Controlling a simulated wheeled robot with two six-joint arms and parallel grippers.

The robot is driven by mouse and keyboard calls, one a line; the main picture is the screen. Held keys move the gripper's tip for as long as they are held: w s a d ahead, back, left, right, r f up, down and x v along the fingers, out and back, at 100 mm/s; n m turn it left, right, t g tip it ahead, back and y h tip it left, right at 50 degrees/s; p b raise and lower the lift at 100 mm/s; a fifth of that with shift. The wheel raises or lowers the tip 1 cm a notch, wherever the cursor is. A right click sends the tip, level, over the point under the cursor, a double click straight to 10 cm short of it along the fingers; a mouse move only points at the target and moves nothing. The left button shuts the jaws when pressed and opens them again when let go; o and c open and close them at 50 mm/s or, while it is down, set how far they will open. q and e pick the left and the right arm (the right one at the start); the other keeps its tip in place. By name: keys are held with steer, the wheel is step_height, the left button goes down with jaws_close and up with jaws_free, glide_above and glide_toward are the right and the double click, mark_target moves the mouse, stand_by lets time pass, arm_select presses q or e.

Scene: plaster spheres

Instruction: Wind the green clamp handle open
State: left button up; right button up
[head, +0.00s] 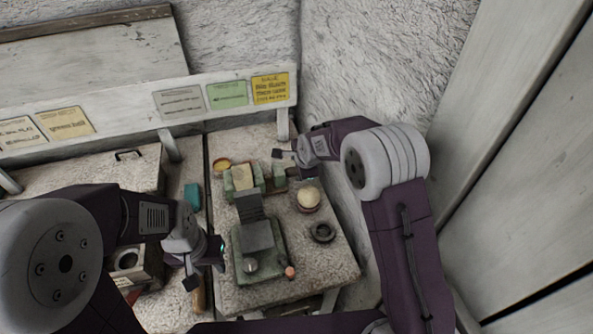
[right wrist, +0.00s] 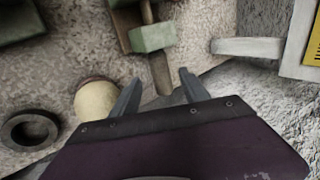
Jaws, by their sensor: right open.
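The green clamp (head: 243,180) stands at the back of the worktop, with a pale block between its jaws. In the right wrist view, a green block of the clamp (right wrist: 152,37) sits on a rod, and a grey-brown bar (right wrist: 160,73) sticks out from it. I take this bar to be the handle. My right gripper (right wrist: 160,91) is open, its fingers either side of the bar's end line and apart from it. It also shows in the head view (head: 285,160), right of the clamp. My left gripper (head: 204,272) hangs at the front left, apparently open and empty.
A green-based press (head: 258,245) stands in front of the clamp. A pale sphere (head: 308,197) sits in a holder, with a dark ring (head: 322,232) nearer me. A teal block (head: 192,196) lies left. The plaster wall (head: 350,75) is close behind my right arm.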

steer(key=v, duration=0.4)
